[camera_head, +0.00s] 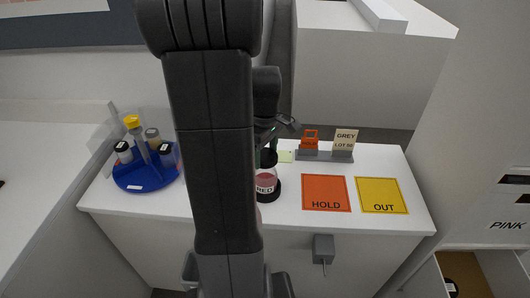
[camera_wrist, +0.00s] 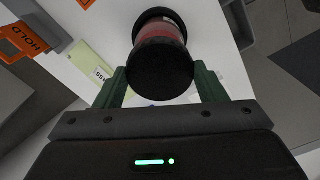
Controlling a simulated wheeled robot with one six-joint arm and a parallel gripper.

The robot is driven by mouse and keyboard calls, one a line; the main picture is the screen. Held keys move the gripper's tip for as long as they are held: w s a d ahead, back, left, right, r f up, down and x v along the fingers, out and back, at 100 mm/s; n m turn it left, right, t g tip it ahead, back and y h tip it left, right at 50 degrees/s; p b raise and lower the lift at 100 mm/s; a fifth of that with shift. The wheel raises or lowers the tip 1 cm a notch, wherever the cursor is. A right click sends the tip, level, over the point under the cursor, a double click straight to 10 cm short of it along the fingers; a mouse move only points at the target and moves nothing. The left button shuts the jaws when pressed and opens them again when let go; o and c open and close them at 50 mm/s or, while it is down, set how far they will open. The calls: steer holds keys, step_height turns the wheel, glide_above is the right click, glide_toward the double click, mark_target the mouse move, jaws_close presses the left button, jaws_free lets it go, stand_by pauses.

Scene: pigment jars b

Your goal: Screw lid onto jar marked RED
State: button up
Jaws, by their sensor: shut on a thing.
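The jar marked RED (camera_head: 266,181) stands upright on the white worktop, partly hidden behind my arm. It has reddish contents and a black base. A black lid (camera_head: 268,158) sits at its top. In the wrist view the lid (camera_wrist: 164,72) is large, in line with the red jar body (camera_wrist: 160,32). My gripper (camera_wrist: 162,82) has its two green fingers on either side of the lid and is shut on it. In the head view the gripper is mostly hidden by my arm. I cannot tell how far the lid is threaded.
A blue round tray (camera_head: 144,184) with several vials stands at the left. An orange HOLD mat (camera_head: 326,193) and a yellow OUT mat (camera_head: 381,195) lie to the right. Behind them is a grey holder (camera_head: 322,156) with tags. An open drawer (camera_head: 425,280) is at lower right.

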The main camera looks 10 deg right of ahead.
mark_target(265, 155)
stand_by(0.3)
steer(key=shift+f+b, duration=1.1)
steer(key=shift+f, duration=0.55)
stand_by(0.5)
steer(key=shift+f+b, duration=0.35)
steer(key=shift+f, duration=0.3)
steer(key=shift+f, duration=0.3)
steer(key=o, duration=0.8)
